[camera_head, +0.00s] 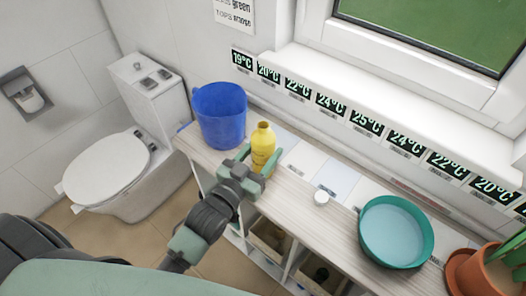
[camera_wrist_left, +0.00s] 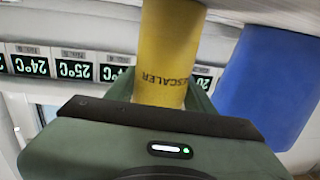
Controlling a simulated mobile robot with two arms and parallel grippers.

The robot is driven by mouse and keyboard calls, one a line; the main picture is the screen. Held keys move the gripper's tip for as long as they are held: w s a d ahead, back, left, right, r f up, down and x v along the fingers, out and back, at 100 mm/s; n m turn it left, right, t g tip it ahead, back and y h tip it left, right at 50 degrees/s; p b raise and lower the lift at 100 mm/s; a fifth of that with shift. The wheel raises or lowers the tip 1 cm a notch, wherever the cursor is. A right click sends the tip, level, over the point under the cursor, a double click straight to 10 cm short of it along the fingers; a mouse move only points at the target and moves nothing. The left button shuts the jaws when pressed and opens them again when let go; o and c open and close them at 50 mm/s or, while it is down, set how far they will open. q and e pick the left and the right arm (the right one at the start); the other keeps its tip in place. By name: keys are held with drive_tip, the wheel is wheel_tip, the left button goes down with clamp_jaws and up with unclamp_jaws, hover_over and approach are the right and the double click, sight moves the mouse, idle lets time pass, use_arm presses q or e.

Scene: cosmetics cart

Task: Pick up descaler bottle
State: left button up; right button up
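The yellow descaler bottle (camera_head: 262,141) stands upright on the wooden counter, near its left end and to the right of a blue bucket. My left gripper (camera_head: 260,158) is at the bottle's lower body, with one finger on each side of it. In the left wrist view the bottle (camera_wrist_left: 166,50) is close in front of the camera, its label upside down, with green finger parts on both sides. I cannot tell whether the fingers press on the bottle. Its base is partly hidden by the gripper. My right gripper is not in view.
The blue bucket (camera_head: 220,115) stands close beside the bottle; it also shows in the left wrist view (camera_wrist_left: 268,85). A small white jar (camera_head: 321,197), a teal basin (camera_head: 396,232) and a potted plant (camera_head: 497,274) are to the right. The wall and window sill run behind the counter.

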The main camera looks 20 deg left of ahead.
use_arm(q)
clamp_jaws()
drive_tip(key=shift+r, duration=0.15)
wheel_tip(320, 180, up, 20)
drive_tip(key=shift+p, duration=0.4)
